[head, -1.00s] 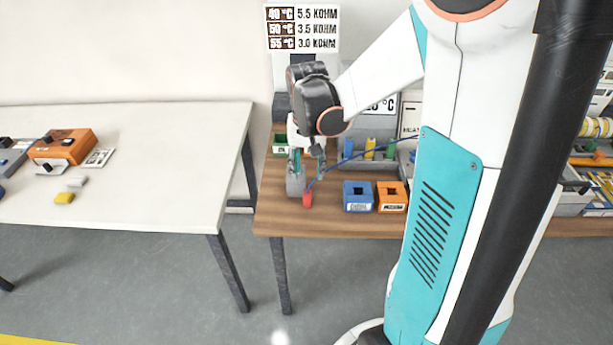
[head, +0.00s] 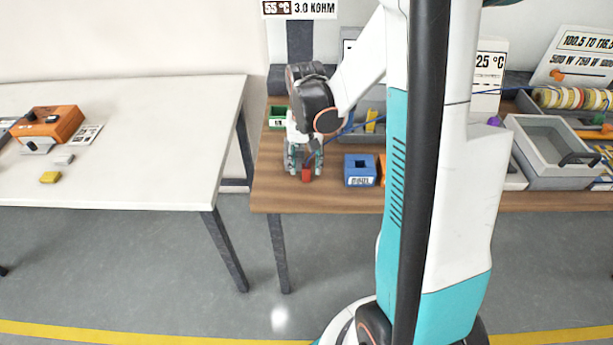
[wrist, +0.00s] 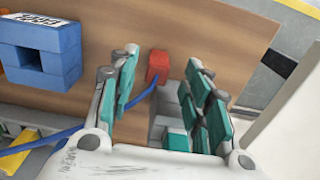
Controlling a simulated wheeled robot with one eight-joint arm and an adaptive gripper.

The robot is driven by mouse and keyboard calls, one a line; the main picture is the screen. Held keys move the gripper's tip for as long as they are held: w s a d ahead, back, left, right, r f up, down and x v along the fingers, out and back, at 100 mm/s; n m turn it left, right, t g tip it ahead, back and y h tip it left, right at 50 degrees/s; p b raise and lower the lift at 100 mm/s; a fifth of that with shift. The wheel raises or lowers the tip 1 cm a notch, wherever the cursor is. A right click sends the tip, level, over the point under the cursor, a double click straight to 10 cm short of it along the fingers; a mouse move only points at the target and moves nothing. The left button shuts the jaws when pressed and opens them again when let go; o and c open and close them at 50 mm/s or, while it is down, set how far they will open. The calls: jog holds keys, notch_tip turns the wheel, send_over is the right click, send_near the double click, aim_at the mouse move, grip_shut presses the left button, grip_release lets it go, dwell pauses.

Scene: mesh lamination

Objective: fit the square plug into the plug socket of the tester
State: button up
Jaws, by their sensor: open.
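A small red block (head: 306,175) lies near the front left of the wooden bench, with a blue cable (wrist: 140,98) running to it. I take it for the plug; its square shape is not clear. In the wrist view the red block (wrist: 157,66) shows between and just beyond my fingertips. My gripper (head: 303,168) is open and low over the bench. A grey stepped block (wrist: 165,118) sits between the spread fingers; contact cannot be told. An orange box (head: 60,125) with black knobs stands on the white table, possibly the tester; no socket can be made out.
A blue block (head: 360,170) with a square hole stands right of my gripper, beside a partly hidden orange block (head: 382,170). The white table (head: 150,150) is mostly clear, with a gap before the wooden bench (head: 268,190).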

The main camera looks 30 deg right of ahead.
aim_at(306, 166)
jog(key=f, duration=0.1)
jog(key=f+b, duration=0.1)
jog(key=f, duration=0.2)
jog(key=shift+w+d+b, duration=0.15)
jog(key=shift+d+b, duration=0.1)
jog(key=shift+b, duration=0.05)
jog(key=shift+c, duration=0.3)
grip_shut()
jog(key=shift+r, duration=0.1)
